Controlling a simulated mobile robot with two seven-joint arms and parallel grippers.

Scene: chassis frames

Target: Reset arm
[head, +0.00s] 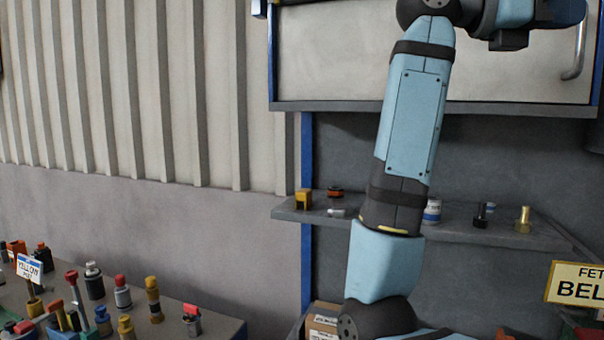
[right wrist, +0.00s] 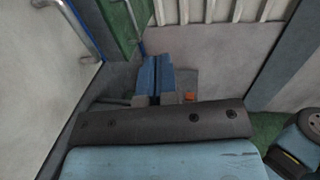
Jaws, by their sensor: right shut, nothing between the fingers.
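My right arm rises through the middle of the head view, in front of the shelf, and bends to the right at the top edge. Its far end is at the top right, partly cut off by the frame, in front of the white cabinet door. In the right wrist view my right gripper (right wrist: 155,76) shows with its two blue fingers together. Nothing is held between them, and it is clear of the objects on the shelf and table. My left gripper and arm are not in view.
A grey shelf (head: 470,233) behind my arm holds several small parts. A white cabinet door (head: 330,55) with a metal handle (head: 578,52) is above it. A table at lower left carries several fittings and a yellow-post sign (head: 29,268). A "BEL" sign (head: 578,283) is at right.

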